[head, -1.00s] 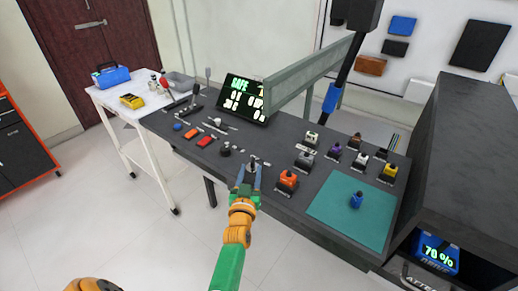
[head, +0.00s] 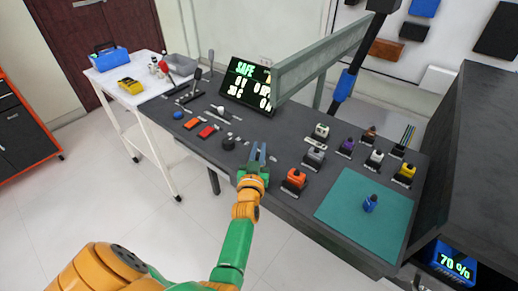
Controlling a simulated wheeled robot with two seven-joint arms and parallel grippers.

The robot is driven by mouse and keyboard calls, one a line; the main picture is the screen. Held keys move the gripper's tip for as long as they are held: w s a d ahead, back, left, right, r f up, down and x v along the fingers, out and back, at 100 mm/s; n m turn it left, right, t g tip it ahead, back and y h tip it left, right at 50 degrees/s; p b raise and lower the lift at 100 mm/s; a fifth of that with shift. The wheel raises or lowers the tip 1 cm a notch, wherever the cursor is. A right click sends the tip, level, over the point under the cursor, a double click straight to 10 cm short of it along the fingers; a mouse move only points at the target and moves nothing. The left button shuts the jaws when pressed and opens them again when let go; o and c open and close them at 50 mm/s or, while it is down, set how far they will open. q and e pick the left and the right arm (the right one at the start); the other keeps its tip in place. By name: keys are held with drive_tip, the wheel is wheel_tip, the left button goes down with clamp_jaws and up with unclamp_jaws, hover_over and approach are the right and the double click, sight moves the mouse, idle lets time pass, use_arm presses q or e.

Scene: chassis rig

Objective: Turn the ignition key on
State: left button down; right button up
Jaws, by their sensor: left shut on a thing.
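My left gripper (head: 258,154) reaches over the front edge of the dark console (head: 222,166), with its blue-grey fingers near the panel. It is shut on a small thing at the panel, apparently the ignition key. The fingers hide most of the key, so its turn angle cannot be made out. A display (head: 247,84) behind reads SAFE in green. My right gripper is out of view.
A black knob (head: 228,143) and red buttons (head: 207,131) lie left of the gripper. An orange block (head: 294,181) stands close on its right. Further right are several connectors and a teal mat (head: 345,225) with a blue piece (head: 370,203). A grey beam (head: 320,62) overhangs the back.

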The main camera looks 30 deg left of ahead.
use_arm(q)
drive_tip(key=shift+m+h, duration=0.4)
drive_tip(key=m+t+h, duration=0.1)
drive_tip(key=m+h, duration=0.1)
drive_tip(key=h, duration=0.1)
drive_tip(key=shift+w+d, duration=0.1)
drive_tip(key=shift+d, duration=0.05)
drive_tip(key=h, duration=0.1)
drive_tip(key=m+h+b, duration=0.1)
drive_tip(key=h+b, duration=0.1)
drive_tip(key=shift+d+f+m+t, duration=0.2)
drive_tip(key=shift+f+m+t, duration=0.05)
drive_tip(key=shift+m+t, duration=0.15)
drive_tip(key=m+h+b, duration=0.1)
drive_tip(key=h+b, duration=0.1)
drive_tip(key=m+h+b, duration=0.2)
drive_tip(key=h+b, duration=0.1)
drive_tip(key=d+m+g+h+b, duration=0.1)
drive_tip(key=m+h+b, duration=0.1)
drive_tip(key=shift+d+r+m+g+h+b, duration=0.15)
drive_tip(key=shift+m+g+h+b, duration=0.5)
drive_tip(key=shift+h, duration=0.45)
drive_tip(key=shift+s+d+m+g+h+b, duration=0.2)
drive_tip(key=shift+m+g+h+b, duration=0.15)
drive_tip(key=shift+m+h+b, duration=0.4)
drive_tip(key=shift+r+h, duration=0.15)
drive_tip(key=shift+h, duration=0.2)
